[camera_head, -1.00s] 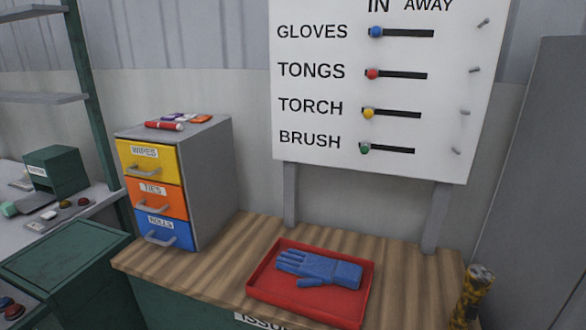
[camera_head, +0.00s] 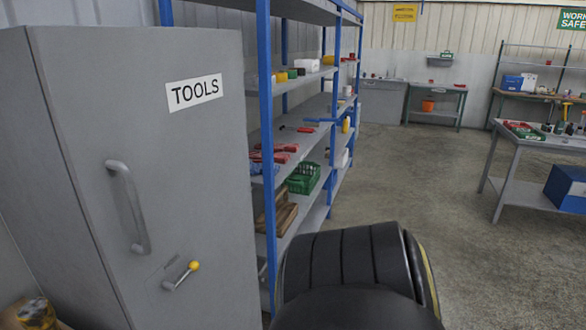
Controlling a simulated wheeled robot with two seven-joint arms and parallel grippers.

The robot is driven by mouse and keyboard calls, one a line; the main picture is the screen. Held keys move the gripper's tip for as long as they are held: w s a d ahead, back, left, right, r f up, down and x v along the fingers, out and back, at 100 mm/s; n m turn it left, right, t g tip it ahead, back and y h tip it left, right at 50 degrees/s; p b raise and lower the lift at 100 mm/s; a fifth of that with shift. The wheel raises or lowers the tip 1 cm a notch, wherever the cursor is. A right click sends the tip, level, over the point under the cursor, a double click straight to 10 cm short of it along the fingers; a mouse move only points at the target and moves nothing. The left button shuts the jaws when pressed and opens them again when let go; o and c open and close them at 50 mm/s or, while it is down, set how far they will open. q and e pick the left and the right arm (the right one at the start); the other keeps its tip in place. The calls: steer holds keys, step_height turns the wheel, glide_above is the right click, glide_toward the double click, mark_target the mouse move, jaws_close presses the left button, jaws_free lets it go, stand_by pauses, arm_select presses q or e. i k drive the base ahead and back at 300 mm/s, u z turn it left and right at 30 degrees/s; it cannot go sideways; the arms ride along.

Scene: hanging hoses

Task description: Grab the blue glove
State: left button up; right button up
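The blue glove in the red tray is out of view. A small blue item (camera_head: 260,168) lies on a shelf of the blue-framed rack, partly hidden by a post; I cannot tell what it is. Neither of my grippers is in view.
A grey TOOLS cabinet (camera_head: 140,190) with a yellow-knobbed lever (camera_head: 183,273) fills the left. The rack (camera_head: 266,110) beside it holds a green basket (camera_head: 302,178) and red items. A table (camera_head: 545,140) stands at right, with a blue box (camera_head: 568,188). Open floor (camera_head: 425,180) lies between.

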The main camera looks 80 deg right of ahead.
mark_target(255, 168)
steer(key=z, duration=2.4)
steer(key=k, duration=0.4)
steer(key=z, duration=1.15)
steer(key=k, duration=1.05)
steer(key=z, duration=0.55)
steer(key=i, duration=1.65)
steer(key=u, duration=0.4)
steer(key=i, duration=2.05)
steer(key=u, duration=0.65)
steer(key=i, duration=1.95)
steer(key=u, duration=1.55)
steer(key=i, duration=1.1)
steer(key=u, duration=1.25)
